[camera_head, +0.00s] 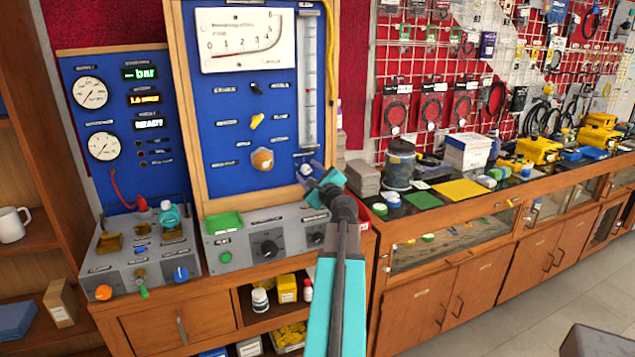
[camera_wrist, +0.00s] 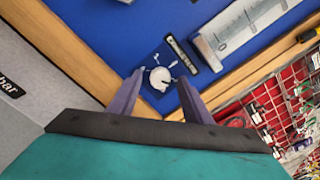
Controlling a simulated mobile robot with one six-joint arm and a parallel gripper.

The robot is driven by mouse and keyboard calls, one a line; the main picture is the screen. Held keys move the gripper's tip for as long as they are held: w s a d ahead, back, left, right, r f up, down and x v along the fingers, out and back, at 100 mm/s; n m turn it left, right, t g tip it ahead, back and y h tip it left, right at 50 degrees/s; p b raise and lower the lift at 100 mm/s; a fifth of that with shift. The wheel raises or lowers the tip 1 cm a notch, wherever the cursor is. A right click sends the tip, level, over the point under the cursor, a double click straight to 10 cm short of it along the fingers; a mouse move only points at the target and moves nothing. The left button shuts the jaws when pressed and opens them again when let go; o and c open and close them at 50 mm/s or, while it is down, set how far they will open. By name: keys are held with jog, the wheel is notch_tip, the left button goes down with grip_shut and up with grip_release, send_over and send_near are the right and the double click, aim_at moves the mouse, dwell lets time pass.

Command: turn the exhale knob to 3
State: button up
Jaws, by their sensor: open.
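My gripper (camera_head: 312,176) is at the lower right of the blue panel (camera_head: 222,106) in the head view. In the wrist view its fingers (camera_wrist: 161,84) are apart. A small white knob (camera_wrist: 160,77) shows between the fingertips, below a clear flow tube; I cannot tell whether they touch it. The knob shows partly in the head view (camera_head: 304,170), where the gripper crowds it. Other knobs on the panel are a tan one (camera_head: 262,159), a yellow one (camera_head: 257,121) and a small black one (camera_head: 256,88). Labels are too small to read, so I cannot tell which knob is exhale.
A grey console (camera_head: 234,258) with black knobs stands below the panel. A wooden frame edge (camera_wrist: 229,70) borders the panel near my fingers. A second blue panel (camera_head: 165,172) with gauges is at left. A cluttered wooden counter (camera_head: 420,240) runs right.

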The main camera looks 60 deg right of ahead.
jog(key=b+v, duration=0.8)
jog(key=v, duration=0.3)
dwell(0.6)
jog(key=b+v, duration=0.2)
jog(key=b, duration=0.2)
jog(key=shift+f+b, duration=0.15)
jog(key=shift+b, duration=0.15)
jog(key=shift+s+a+b, duration=0.25)
jog(key=shift+b, duration=0.4)
dwell(0.4)
